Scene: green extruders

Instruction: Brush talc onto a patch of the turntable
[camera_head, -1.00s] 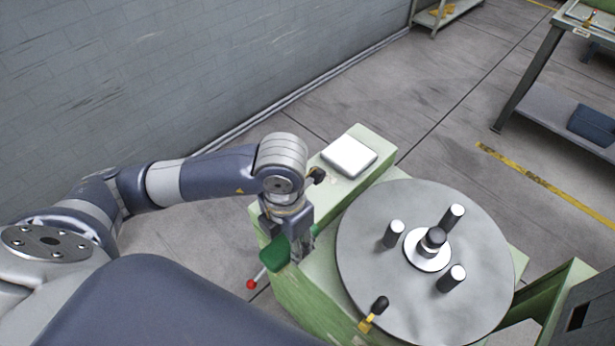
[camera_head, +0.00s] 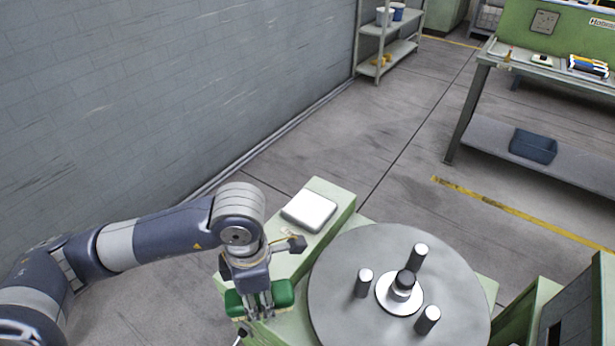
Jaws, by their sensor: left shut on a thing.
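The turntable (camera_head: 345,290) is a round grey disc on a pale green machine, with several upright metal posts around its middle; its near edge is cut off by the picture. My left gripper (camera_head: 262,308) points down at the machine's near left end, left of the turntable. It is shut on a green block (camera_head: 284,292), which shows on both sides of the fingers. I cannot tell whether this block is a brush; its underside is hidden. A white, shallow square box (camera_head: 310,209) lies on the machine beyond the gripper. No talc patch can be made out. My right gripper is not in view.
A grey wall (camera_head: 130,90) runs along the left. A workbench (camera_head: 520,70) with a dark blue bin (camera_head: 533,146) on its lower shelf stands at the back right. A shelf rack (camera_head: 388,45) is at the back. The floor between is clear.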

